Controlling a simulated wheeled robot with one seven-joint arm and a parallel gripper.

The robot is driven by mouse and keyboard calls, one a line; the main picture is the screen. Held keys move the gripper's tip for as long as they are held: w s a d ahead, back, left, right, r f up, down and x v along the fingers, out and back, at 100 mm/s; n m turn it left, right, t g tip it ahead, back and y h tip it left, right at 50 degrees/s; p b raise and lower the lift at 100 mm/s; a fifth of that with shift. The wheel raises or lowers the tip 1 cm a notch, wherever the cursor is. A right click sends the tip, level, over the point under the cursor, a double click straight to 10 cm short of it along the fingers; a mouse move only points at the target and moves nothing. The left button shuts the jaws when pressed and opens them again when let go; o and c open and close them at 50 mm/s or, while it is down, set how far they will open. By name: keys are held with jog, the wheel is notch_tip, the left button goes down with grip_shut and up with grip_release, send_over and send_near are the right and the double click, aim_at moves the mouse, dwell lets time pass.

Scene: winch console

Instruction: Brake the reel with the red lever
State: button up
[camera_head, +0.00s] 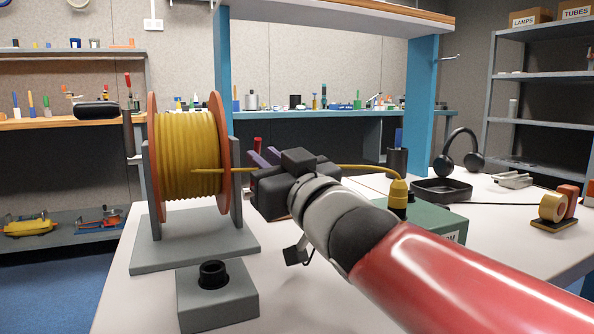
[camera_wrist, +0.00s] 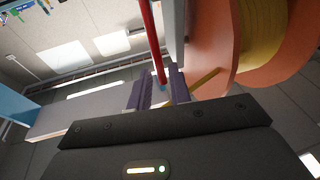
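The reel (camera_head: 188,155), wound with yellow cable between orange flanges, stands upright in a grey stand on the table at left. Its orange flange (camera_wrist: 222,45) fills the upper right of the wrist view. The red lever (camera_wrist: 150,40) is a thin red rod that runs down from the top edge in the wrist view, beside the reel's grey support. Its lower end appears in the gap between my purple fingers; I cannot tell whether it lies between them or beyond. My gripper (camera_head: 264,157) is open just right of the reel.
Yellow cable passes behind my gripper to a yellow fitting (camera_head: 398,191) on a green box (camera_head: 440,219). A black tray (camera_head: 440,191), headphones (camera_head: 458,152) and a tape roll (camera_head: 552,207) are at right.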

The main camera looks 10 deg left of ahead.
jog(key=r+p+v, duration=0.2)
jog(key=r+v, duration=0.1)
jog(key=v, duration=1)
jog(key=shift+s+d, duration=0.4)
jog(key=shift+s, duration=0.05)
jog(key=shift+o, duration=0.2)
jog(key=shift+f, duration=0.15)
